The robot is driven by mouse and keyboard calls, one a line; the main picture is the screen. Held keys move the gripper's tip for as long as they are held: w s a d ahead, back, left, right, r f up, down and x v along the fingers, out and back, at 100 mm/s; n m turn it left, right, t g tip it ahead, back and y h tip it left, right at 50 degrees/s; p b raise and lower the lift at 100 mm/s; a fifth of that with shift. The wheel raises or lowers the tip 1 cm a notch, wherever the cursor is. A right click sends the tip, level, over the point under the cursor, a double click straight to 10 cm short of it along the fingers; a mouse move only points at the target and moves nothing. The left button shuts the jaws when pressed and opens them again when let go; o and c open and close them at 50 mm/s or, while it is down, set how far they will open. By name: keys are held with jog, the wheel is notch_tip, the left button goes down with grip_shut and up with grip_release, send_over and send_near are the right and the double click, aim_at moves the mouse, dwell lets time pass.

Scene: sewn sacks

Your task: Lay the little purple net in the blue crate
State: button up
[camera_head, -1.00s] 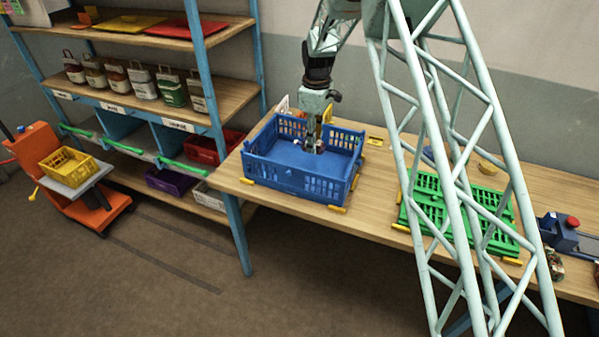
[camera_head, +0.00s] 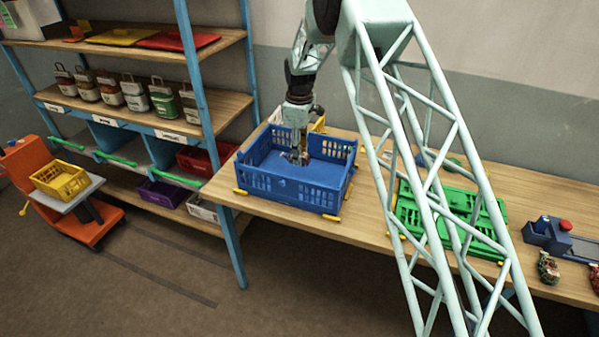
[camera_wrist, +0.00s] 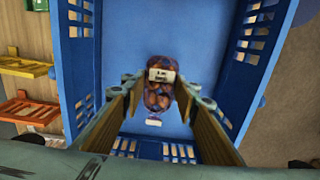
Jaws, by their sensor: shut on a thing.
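The blue crate (camera_head: 262,185) stands on the left end of the wooden table, and its walls also show in the wrist view (camera_wrist: 82,62). My gripper (camera_head: 299,158) points down inside the crate. In the wrist view my gripper (camera_wrist: 158,92) is shut on a small net sack (camera_wrist: 158,98) with a pale label, its contents brownish purple. The net is between the fingertips, over the blue crate floor. I cannot tell whether it touches the floor. In the head view the net is mostly hidden by the fingers.
A green crate (camera_head: 408,212) lies on the table to the right, behind my arm. Net sacks (camera_head: 548,268) and a blue device with a red button (camera_head: 560,232) are at the far right. A shelf rack (camera_head: 188,60) stands left, with an orange cart (camera_head: 38,180) beside it.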

jog(key=shift+f, duration=2.05)
jog(key=shift+f+p, duration=0.35)
jog(key=shift+f, duration=1.5)
jog(key=shift+f, duration=0.15)
jog(key=o, duration=0.9)
notch_tip(320, 180, up, 11)
jog(key=shift+f+b, duration=0.15)
jog(key=shift+b, duration=0.25)
jog(key=shift+r, duration=0.8)
